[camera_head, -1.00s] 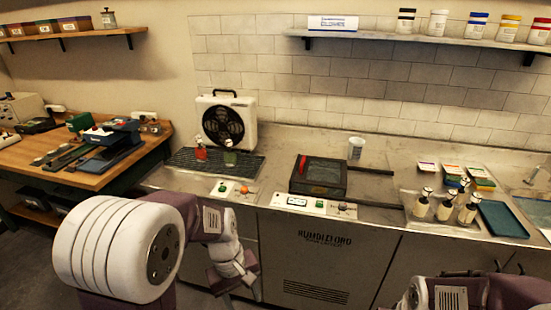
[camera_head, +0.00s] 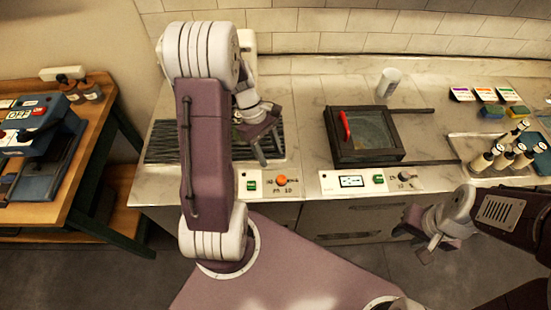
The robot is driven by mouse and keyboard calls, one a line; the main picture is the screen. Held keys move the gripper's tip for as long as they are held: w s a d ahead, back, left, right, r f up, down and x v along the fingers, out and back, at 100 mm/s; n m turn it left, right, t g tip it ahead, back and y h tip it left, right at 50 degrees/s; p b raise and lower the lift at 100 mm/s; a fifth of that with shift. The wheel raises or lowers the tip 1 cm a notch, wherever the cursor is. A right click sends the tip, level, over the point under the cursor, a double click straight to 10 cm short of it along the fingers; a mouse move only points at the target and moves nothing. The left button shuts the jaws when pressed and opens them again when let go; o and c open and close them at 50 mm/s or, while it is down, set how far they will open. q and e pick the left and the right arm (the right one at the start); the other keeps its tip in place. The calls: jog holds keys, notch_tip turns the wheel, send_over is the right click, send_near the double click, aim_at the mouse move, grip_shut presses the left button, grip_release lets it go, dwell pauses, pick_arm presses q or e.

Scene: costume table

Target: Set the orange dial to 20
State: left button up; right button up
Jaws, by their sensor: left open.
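The orange dial (camera_head: 282,180) is on a small white control panel (camera_head: 262,184) at the counter's front edge, beside a green switch (camera_head: 251,184). Small numbers are printed around the dial; its setting is too small to read. My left gripper (camera_head: 263,158) is open and empty, pointing down over the dark rack just above and left of the dial. It does not touch the dial. My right gripper (camera_head: 427,249) is low in front of the counter, right of the dial; its fingers are too small to judge.
A dark slatted rack (camera_head: 170,142) lies behind the panel, partly hidden by my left arm. A black box with a red handle (camera_head: 362,136) stands to the right, with a second panel (camera_head: 353,181) before it. Several bottles stand in a tray (camera_head: 465,148) further right.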

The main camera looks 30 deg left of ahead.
aim_at(281, 178)
pick_arm(q)
jog(key=x, duration=0.6)
jog(key=shift+s+d+f, duration=0.15)
jog(key=shift+d, duration=0.35)
jog(key=shift+s+d+f, duration=0.2)
jog(key=shift+d+f, duration=0.4)
jog(key=shift+f, duration=0.15)
jog(key=shift+d+f, duration=0.2)
jog(key=shift+a, duration=0.2)
jog(key=shift+c, duration=0.9)
grip_shut()
pick_arm(e)
jog(key=shift+s+d, duration=0.15)
jog(key=shift+d, duration=0.45)
